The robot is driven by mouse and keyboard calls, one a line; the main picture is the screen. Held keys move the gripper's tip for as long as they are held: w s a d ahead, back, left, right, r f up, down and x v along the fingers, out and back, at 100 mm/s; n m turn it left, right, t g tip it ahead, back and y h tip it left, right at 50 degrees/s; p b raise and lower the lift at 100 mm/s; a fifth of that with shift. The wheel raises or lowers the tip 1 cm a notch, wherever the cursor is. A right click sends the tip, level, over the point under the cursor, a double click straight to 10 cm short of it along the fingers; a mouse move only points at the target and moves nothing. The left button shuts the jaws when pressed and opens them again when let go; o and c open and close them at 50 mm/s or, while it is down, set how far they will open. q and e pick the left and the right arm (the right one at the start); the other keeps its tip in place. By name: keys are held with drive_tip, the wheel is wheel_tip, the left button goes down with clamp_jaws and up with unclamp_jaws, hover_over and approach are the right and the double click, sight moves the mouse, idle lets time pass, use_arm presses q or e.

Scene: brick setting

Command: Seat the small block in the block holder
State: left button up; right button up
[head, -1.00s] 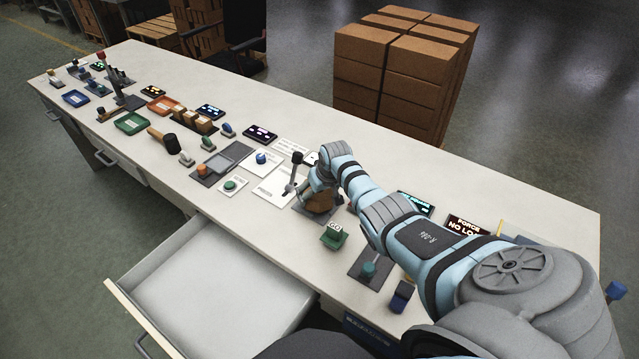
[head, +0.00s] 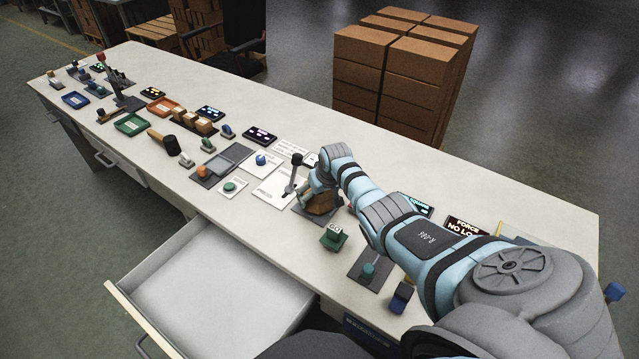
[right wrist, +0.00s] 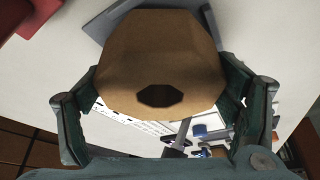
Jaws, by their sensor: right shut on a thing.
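My right gripper (right wrist: 158,105) is shut on a brown faceted piece (right wrist: 150,60) with a dark many-sided hole in the face turned to the wrist camera. In the head view this brown piece (head: 320,204) shows under the right gripper (head: 318,190), low over or on a dark plate (head: 318,217); I cannot tell if they touch. I cannot tell if it is the task's small block. Several brown blocks (head: 189,118) sit in a row on a dark base farther left, which may be the block holder. My left gripper is not in view.
A green "GO" block (head: 333,237) is nearer the front edge. An open drawer (head: 210,290) juts out below. Small trays, displays and switches crowd the table's left half.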

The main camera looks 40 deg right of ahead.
drive_tip(key=shift+f+b, duration=0.3)
drive_tip(key=shift+f, duration=0.05)
idle(0.6)
drive_tip(key=shift+r, duration=0.1)
drive_tip(key=shift+r+p, duration=0.3)
drive_tip(key=shift+p, duration=0.2)
drive_tip(key=shift+a, duration=0.1)
idle(1.1)
drive_tip(key=shift+f, duration=0.35)
